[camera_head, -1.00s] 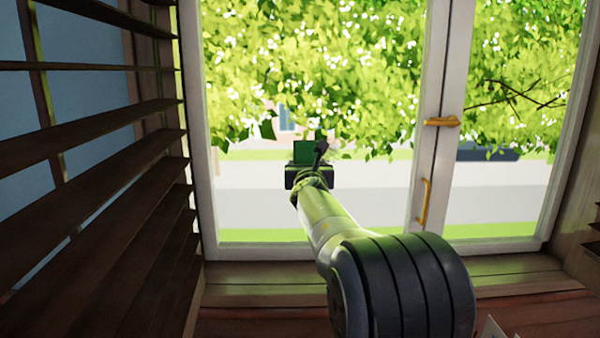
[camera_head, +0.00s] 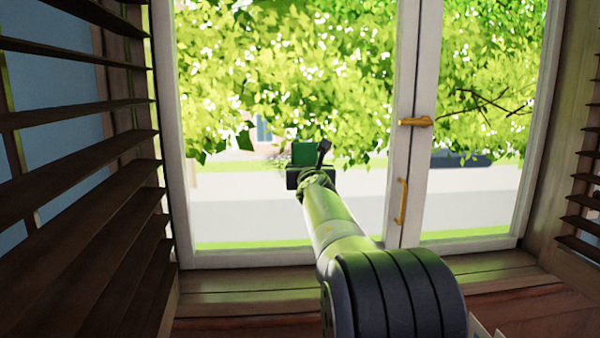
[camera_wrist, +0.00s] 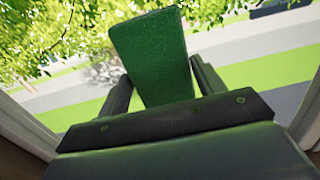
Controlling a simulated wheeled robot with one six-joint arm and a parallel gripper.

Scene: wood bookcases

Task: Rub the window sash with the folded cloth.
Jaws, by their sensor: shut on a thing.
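The folded cloth is a green flat block (camera_wrist: 152,55) standing up from my gripper (camera_wrist: 158,88) in the wrist view. My gripper is shut on it, with one dark finger on each side. In the head view the green cloth (camera_head: 303,153) shows small above the dark gripper (camera_head: 304,172), in front of the left glass pane. The window sash (camera_head: 407,150) is a white frame with a middle upright, right of the gripper. The cloth appears apart from the white frame; its distance to the glass is hard to tell.
Dark slatted blinds (camera_head: 75,200) hang close on the left, and more slats (camera_head: 583,215) are at the right edge. A brass latch (camera_head: 416,122) and brass handle (camera_head: 401,202) stick out from the middle upright. A wooden sill (camera_head: 240,283) runs below.

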